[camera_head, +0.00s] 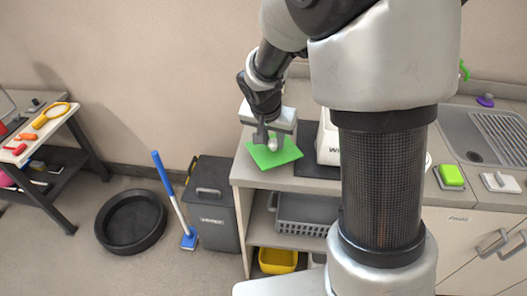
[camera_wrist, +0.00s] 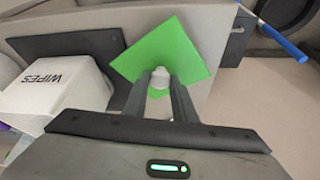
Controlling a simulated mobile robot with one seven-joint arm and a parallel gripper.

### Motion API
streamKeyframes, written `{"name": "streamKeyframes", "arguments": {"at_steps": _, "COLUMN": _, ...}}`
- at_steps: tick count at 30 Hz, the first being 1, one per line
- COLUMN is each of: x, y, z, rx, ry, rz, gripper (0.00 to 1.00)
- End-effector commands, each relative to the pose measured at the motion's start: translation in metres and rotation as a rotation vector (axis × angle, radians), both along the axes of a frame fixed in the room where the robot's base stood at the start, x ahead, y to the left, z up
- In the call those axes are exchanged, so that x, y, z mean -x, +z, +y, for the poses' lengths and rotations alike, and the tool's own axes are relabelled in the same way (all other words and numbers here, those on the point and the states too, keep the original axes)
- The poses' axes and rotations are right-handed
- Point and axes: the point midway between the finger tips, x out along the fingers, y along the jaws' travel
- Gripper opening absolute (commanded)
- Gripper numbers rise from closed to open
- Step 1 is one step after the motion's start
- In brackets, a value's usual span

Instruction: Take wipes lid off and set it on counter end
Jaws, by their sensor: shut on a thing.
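The wipes lid (camera_head: 287,153) is a flat green square with a pale knob, at the left end of the counter (camera_head: 262,180). My gripper (camera_head: 271,143) is shut on the lid's knob from above. In the wrist view, the fingers (camera_wrist: 161,88) close around the knob, and the green lid (camera_wrist: 180,45) spreads beyond them. I cannot tell whether the lid touches the counter or hangs just above it. The white wipes box (camera_head: 327,150) stands to the right, partly hidden by my arm; its "WIPES" lettering shows in the wrist view (camera_wrist: 50,88).
A black mat (camera_head: 308,165) lies by the box. Right of my arm are a green sponge (camera_head: 451,175) and a sink (camera_head: 470,135). Below the counter's left end are a grey bin (camera_head: 212,205), a blue-handled tool (camera_head: 172,190) and a black round tub (camera_head: 131,222).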

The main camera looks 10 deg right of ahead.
Motion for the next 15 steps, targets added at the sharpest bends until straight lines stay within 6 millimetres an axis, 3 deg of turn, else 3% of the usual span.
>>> {"name": "streamKeyframes", "arguments": {"at_steps": 1, "x": 0.0, "y": -0.011, "z": 0.0, "rx": 0.0, "ry": 0.0, "rz": 0.001, "gripper": 0.0}}
{"name": "streamKeyframes", "arguments": {"at_steps": 5, "x": 0.0, "y": -0.021, "z": 0.0, "rx": 0.0, "ry": 0.0, "rz": 0.001, "gripper": 0.0}}
{"name": "streamKeyframes", "arguments": {"at_steps": 15, "x": 0.0, "y": -0.022, "z": 0.0, "rx": 0.0, "ry": 0.0, "rz": 0.0, "gripper": 0.0}}
